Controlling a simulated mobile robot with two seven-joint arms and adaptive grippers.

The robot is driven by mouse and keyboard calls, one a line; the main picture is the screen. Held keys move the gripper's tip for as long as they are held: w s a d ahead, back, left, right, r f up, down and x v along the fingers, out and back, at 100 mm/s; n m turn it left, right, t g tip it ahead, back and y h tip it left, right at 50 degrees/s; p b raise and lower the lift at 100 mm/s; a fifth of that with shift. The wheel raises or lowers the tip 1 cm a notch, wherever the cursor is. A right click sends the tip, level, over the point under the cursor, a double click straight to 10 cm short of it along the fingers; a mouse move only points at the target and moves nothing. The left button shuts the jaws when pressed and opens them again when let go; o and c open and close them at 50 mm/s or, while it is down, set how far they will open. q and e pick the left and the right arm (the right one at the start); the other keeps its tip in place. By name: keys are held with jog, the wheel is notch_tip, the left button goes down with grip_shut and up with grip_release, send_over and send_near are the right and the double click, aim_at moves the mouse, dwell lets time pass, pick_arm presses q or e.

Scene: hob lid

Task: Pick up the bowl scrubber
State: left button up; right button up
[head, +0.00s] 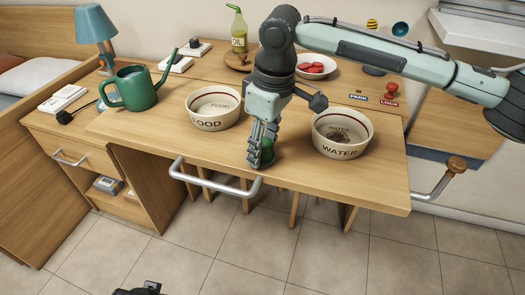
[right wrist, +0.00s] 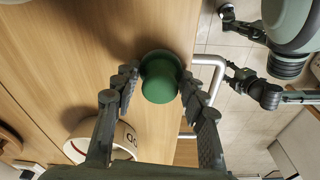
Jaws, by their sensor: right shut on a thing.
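The green bowl scrubber (head: 267,154) is at the front part of the table, between the FOOD bowl (head: 213,107) and the WATER bowl (head: 342,134). My right gripper (head: 260,148) points down and is shut on it. In the right wrist view the scrubber (right wrist: 160,78) shows as a round green knob between the two fingertips (right wrist: 158,86). I cannot tell whether it touches the tabletop. The WATER bowl has a dark patch inside; the FOOD bowl looks clean. A dark part at the bottom edge of the head view looks like my left gripper (head: 138,291), mostly cut off.
A metal rail (head: 215,184) runs along the table's front edge. A green watering can (head: 135,88) and a blue lamp (head: 95,25) stand at left. Behind are an oil bottle (head: 238,30) on a board and a plate of red things (head: 313,67). PARK and LOCK labels lie right.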

jog(key=c, duration=0.3)
jog(key=shift+r, duration=0.4)
jog(key=r, duration=0.3)
jog(key=shift+a+r, duration=0.35)
jog(key=shift+r, duration=0.05)
jog(key=a+r, duration=0.2)
jog(key=a, duration=0.1)
jog(key=s+a+r, duration=0.1)
jog(key=a+r, duration=0.1)
jog(key=a, duration=0.2)
jog(key=s+a+r, duration=0.1)
jog(key=a+r, duration=0.1)
jog(key=a, duration=0.1)
jog(key=shift+s+a+r, duration=0.25)
jog(key=shift+a, duration=0.1)
